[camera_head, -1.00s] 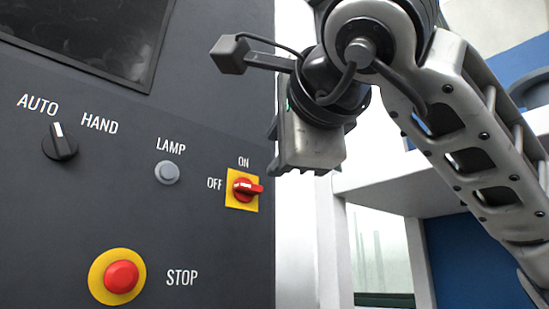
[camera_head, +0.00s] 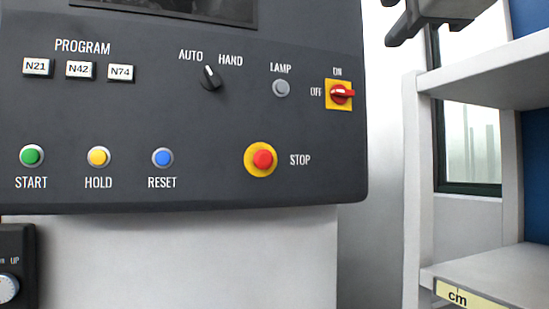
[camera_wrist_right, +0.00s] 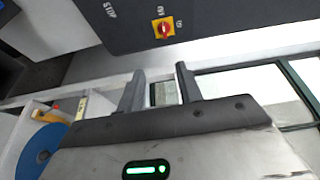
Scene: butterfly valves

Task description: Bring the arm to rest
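My right gripper (camera_head: 392,24) is at the top right of the head view, cut off by the upper edge, in front of the wall beside the panel. In the right wrist view its two fingers (camera_wrist_right: 158,92) stand apart with nothing between them. It is clear of the dark control panel (camera_head: 200,130). The rest of my right arm is out of the head view. My left gripper is not in view.
The panel has a red rotary switch (camera_head: 341,94) on yellow, its handle horizontal, and a red STOP button (camera_head: 263,159). A pale shelf (camera_head: 470,80) stands to the right. The wrist view shows a blue disc (camera_wrist_right: 40,146) at lower left.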

